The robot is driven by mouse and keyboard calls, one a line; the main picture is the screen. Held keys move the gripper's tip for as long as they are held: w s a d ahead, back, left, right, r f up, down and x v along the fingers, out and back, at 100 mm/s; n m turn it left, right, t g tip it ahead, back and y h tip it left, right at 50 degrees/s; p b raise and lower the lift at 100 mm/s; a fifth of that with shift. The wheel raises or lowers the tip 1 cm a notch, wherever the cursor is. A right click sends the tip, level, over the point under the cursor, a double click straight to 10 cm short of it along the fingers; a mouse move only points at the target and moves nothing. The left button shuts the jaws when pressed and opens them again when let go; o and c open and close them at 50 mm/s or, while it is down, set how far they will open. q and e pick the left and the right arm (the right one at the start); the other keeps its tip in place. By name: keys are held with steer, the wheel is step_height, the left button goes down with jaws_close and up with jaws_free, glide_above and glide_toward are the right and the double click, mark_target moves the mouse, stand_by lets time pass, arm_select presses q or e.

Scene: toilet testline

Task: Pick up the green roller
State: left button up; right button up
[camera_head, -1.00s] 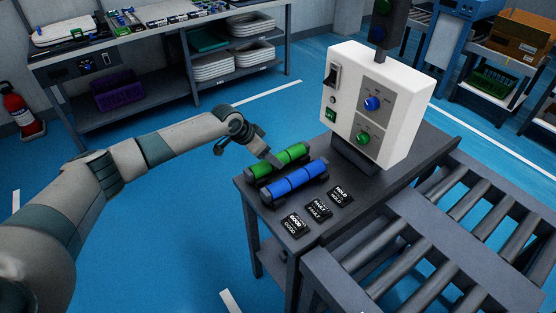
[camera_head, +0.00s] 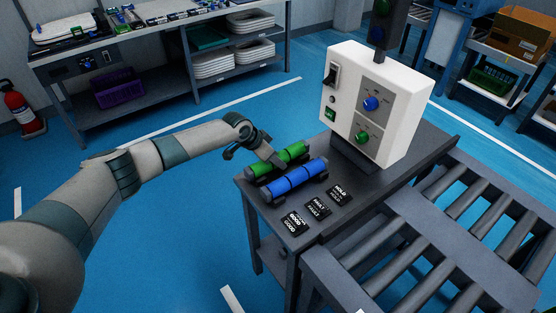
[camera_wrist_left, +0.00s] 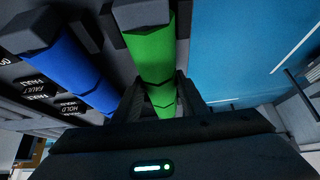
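The green roller (camera_head: 292,153) lies on the dark table, parallel to the blue roller (camera_head: 290,183), which is on its near side. My left gripper (camera_head: 262,158) is at the green roller's left part, with a finger partly covering it. In the left wrist view, the green roller (camera_wrist_left: 153,48) runs between the two fingers of the left gripper (camera_wrist_left: 161,84), one on each side. The fingers are apart; contact with the roller cannot be made out. The blue roller (camera_wrist_left: 70,65) is left of them there. My right gripper is not in view.
A white control box (camera_head: 372,105) with knobs stands behind the rollers. Several black label plates (camera_head: 317,208) lie in front of them. A roller conveyor (camera_head: 425,250) adjoins on the right. Open blue floor (camera_head: 165,220) lies left of the table.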

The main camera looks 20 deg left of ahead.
mark_target(280, 153)
arm_select(q)
steer(key=shift+r, duration=0.1)
steer(key=c, duration=0.7)
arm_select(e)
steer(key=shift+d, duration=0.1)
arm_select(q)
steer(key=shift+w, duration=0.1)
steer(key=shift+c, duration=0.2)
